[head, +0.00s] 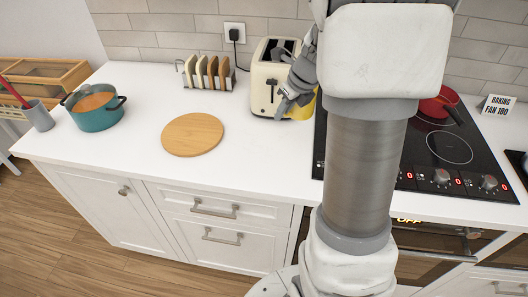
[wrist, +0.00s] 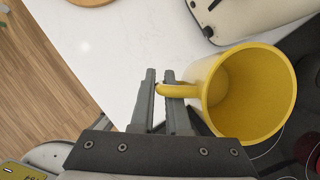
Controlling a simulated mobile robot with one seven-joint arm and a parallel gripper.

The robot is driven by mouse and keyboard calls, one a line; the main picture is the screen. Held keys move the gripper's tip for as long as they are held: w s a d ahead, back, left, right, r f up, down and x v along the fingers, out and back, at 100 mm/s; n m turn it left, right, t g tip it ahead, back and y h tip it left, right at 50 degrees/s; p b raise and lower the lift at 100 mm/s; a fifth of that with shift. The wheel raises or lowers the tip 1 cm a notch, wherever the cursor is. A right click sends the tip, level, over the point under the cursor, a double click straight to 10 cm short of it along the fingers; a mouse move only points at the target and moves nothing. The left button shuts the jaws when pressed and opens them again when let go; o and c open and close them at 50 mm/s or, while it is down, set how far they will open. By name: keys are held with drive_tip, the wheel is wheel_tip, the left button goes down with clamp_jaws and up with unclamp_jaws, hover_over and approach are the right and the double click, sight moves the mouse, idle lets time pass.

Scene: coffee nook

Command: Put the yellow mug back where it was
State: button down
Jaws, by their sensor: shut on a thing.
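The yellow mug (wrist: 214,88) is large in the wrist view, its open mouth facing the camera and its inside empty. My gripper (wrist: 160,76) is shut on the mug's handle, which passes between the two fingers. In the head view my gripper (head: 284,106) is in front of the toaster, and only a sliver of the yellow mug (head: 301,112) shows behind it and my arm. The mug is beside the toaster, near the hob's left edge. I cannot tell whether it touches the counter.
The cream toaster (head: 262,87) stands close behind the mug. The black hob (head: 425,150) lies to the right, with a red pan (head: 438,104). A round wooden board (head: 192,134), a toast rack (head: 207,74) and a teal pot (head: 95,113) stand left. White counter (head: 250,160) is clear in front.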

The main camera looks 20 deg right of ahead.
drive_tip(key=shift+d+m, duration=0.25)
drive_tip(key=shift+m, duration=0.25)
drive_tip(key=a+f, duration=0.2)
drive_tip(key=a, duration=0.1)
drive_tip(key=w+a+f, duration=0.1)
drive_tip(key=a+f, duration=0.1)
drive_tip(key=a, duration=0.2)
drive_tip(key=a+f+b, duration=0.1)
drive_tip(key=a+f, duration=0.2)
drive_tip(key=a, duration=0.1)
drive_tip(key=shift+w+a, duration=0.2)
drive_tip(key=shift+w, duration=0.2)
drive_tip(key=shift+f+h+b, duration=0.3)
drive_tip(key=shift+f+b, duration=0.7)
drive_tip(key=shift+f, duration=0.9)
drive_tip(key=shift+f, duration=0.15)
drive_tip(key=c, duration=0.9)
unclamp_jaws()
